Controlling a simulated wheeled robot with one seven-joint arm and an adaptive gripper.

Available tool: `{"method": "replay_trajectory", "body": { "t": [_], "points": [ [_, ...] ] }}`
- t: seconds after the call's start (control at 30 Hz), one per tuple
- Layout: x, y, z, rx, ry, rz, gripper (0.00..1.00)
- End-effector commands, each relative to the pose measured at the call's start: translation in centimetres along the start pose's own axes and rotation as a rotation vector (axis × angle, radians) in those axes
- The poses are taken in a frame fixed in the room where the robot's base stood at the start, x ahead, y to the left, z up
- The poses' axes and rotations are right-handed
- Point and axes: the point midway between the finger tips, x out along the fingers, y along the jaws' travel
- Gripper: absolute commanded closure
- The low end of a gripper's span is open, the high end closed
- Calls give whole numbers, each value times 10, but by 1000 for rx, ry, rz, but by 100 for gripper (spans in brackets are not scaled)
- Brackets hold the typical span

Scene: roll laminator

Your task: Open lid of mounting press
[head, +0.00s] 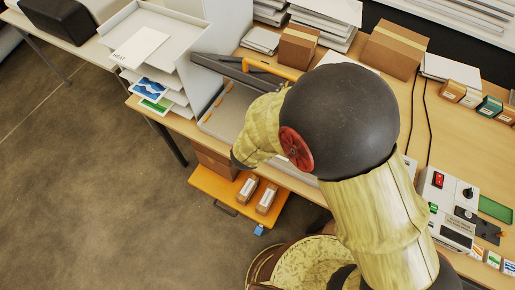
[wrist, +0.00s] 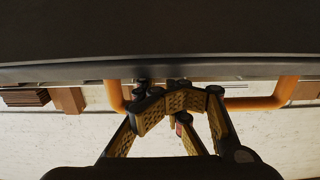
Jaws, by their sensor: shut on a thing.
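The mounting press stands on the wooden table left of my arm in the head view, its pale base (head: 225,112) carrying orange strips. Its dark lid (head: 222,66) appears raised above the base, tilted. An orange handle (head: 272,69) runs along the lid's edge, partly hidden by my arm. In the wrist view the dark lid (wrist: 160,30) fills the top, and the orange handle (wrist: 272,101) crosses below it. My gripper (wrist: 178,102) is shut on the handle's middle, its fingers covering that part. The head view hides my gripper behind my arm.
A stack of white paper trays (head: 165,85) stands close left of the press. Cardboard boxes (head: 395,48) stand behind. A control box (head: 447,205) sits at right. An orange shelf (head: 235,203) with small boxes is below the table. Open floor lies at left.

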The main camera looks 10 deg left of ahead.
Motion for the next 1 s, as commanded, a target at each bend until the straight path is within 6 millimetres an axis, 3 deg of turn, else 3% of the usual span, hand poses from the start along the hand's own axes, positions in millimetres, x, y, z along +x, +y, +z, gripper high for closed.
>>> {"method": "replay_trajectory", "body": {
  "t": [0.03,0.4,0.7,0.87,1.0],
  "points": [
    [-1,-2,-18,14,21,-3,100],
    [18,-28,-42,18,24,-6,100],
    [38,-51,-57,12,16,-3,100],
    [42,-54,-59,11,15,-3,100],
    [57,-52,-62,12,15,1,100]
  ]
}}
